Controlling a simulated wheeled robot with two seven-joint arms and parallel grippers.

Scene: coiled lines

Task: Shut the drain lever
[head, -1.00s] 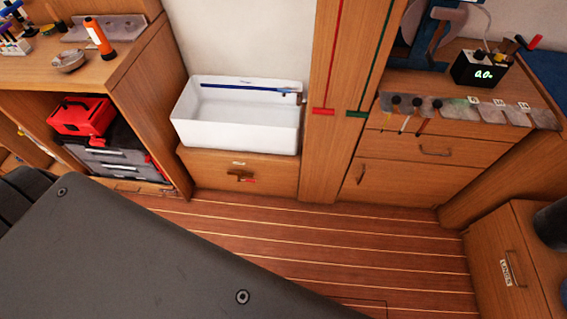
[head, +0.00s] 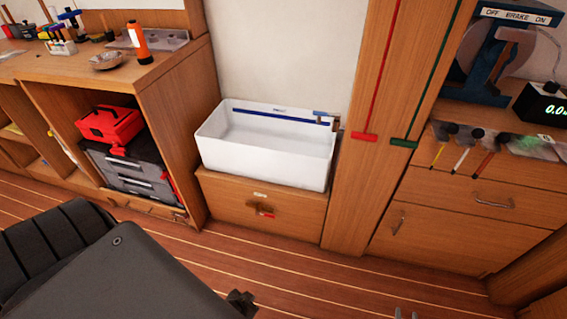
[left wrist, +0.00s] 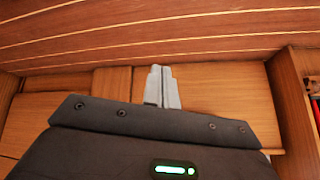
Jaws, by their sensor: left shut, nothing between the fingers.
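The drain lever (head: 266,214) is a small red-ended handle on a brown fitting on the wooden front below the white sink (head: 260,170). A small pale label sits above it. My left gripper (left wrist: 162,72) shows in the left wrist view with its grey fingers together and nothing between them. Wooden panels and striped floor lie beyond it, and the lever is not seen there.
A left cabinet holds a red toolbox (head: 110,126) on grey drawers. A post with red and green strips (head: 363,137) stands right of the sink. Drawers (head: 475,196) are farther right. The striped floor (head: 330,270) before the sink is clear.

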